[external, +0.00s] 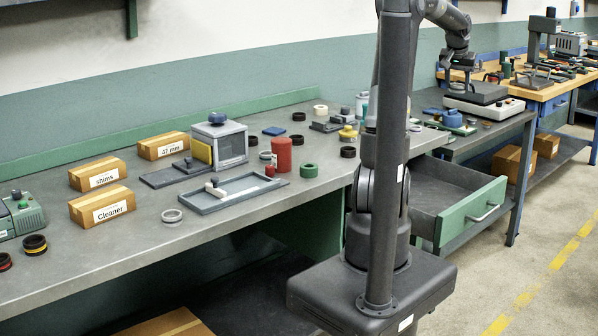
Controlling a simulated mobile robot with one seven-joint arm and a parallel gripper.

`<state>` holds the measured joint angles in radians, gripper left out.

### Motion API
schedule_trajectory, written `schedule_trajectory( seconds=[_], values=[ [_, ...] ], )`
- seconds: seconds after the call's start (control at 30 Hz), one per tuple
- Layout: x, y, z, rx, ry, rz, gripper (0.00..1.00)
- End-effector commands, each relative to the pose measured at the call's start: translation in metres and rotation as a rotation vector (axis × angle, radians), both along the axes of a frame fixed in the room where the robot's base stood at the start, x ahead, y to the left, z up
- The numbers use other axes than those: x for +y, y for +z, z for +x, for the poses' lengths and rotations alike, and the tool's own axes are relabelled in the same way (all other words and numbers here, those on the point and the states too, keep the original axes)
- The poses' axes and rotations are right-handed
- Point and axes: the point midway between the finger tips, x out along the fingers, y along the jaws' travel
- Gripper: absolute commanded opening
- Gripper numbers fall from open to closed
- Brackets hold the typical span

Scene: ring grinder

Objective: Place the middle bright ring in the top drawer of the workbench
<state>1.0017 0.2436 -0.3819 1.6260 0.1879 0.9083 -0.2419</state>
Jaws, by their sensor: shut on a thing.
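My gripper (459,76) is at the top right, low over the dark top plate of a pale machine on the far bench. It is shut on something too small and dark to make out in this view. The workbench drawer (472,212) has a green front with a metal handle and is pulled open to the right of my column. The visible part of its grey inside is empty. A bright metal ring (172,215) lies flat on the near left of the workbench (120,250), far from my gripper. I cannot tell which ring is the middle one.
The pale machine (483,106) stands on the grey side bench. The near workbench carries labelled boxes (102,206), a grey tray (232,192), a red cylinder (281,154) and several dark rings. My column hides part of the bench and drawer. Floor at the right is clear.

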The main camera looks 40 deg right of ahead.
Motion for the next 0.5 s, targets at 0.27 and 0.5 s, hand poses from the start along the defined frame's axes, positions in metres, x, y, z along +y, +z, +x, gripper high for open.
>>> schedule_trajectory(
  seconds=[0.27,0.5],
  values=[
    [-0.012,0.0,-0.055,-0.001,-0.082,-0.003,0.21],
    [-0.01,-0.056,-0.05,0.0,-0.075,0.003,0.21]
  ],
)
